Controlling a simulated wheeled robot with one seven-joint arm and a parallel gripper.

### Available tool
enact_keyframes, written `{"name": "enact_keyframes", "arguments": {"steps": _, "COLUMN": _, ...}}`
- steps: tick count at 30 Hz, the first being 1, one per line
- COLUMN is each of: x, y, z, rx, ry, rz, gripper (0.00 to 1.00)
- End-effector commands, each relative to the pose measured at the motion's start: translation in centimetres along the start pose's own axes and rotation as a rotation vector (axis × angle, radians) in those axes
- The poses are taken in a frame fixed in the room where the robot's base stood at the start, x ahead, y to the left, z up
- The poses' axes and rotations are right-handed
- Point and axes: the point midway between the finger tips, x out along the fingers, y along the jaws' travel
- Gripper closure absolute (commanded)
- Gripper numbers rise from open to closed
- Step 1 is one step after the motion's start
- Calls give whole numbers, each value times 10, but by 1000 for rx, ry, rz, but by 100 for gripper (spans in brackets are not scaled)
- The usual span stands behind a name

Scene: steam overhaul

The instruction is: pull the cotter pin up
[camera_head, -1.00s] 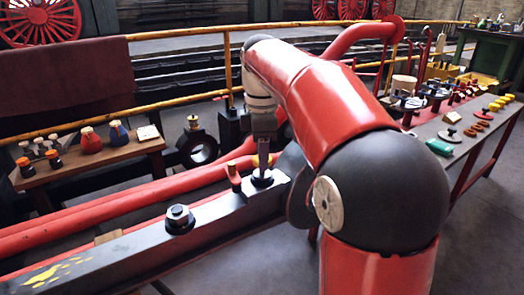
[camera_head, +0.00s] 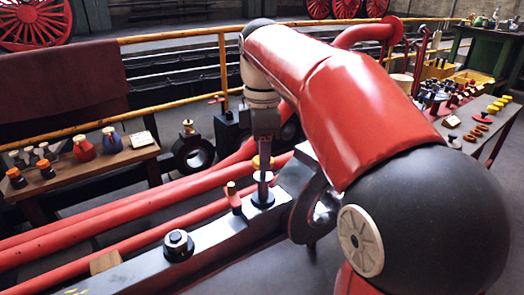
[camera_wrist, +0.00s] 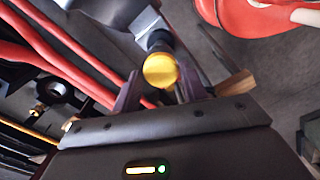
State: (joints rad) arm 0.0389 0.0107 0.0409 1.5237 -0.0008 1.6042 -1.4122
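The cotter pin appears to be the pin with a round yellow head (camera_wrist: 160,70) in the wrist view, on a darker shaft. The fingers look spread, and I cannot make out contact with the pin. In the head view, my gripper (camera_head: 264,160) partly hides the pin.
A dark nut (camera_head: 178,244) sits on the rod nearer the camera. Red pipes (camera_head: 120,208) run alongside. Benches with parts stand left (camera_head: 95,170) and right (camera_head: 496,133).

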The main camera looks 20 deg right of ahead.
Motion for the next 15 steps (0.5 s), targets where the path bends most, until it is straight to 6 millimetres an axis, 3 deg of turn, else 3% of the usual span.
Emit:
{"name": "enact_keyframes", "arguments": {"steps": 1, "x": -4, "y": 0, "z": 0, "rx": 0, "ry": 1, "rz": 8, "gripper": 52}}
{"name": "enact_keyframes", "arguments": {"steps": 4, "x": -3, "y": 0, "z": 0, "rx": 0, "ry": 1, "rz": 4, "gripper": 39}}
{"name": "enact_keyframes", "arguments": {"steps": 15, "x": -8, "y": 0, "z": 0, "rx": 0, "ry": 0, "rz": 1, "gripper": 39}}
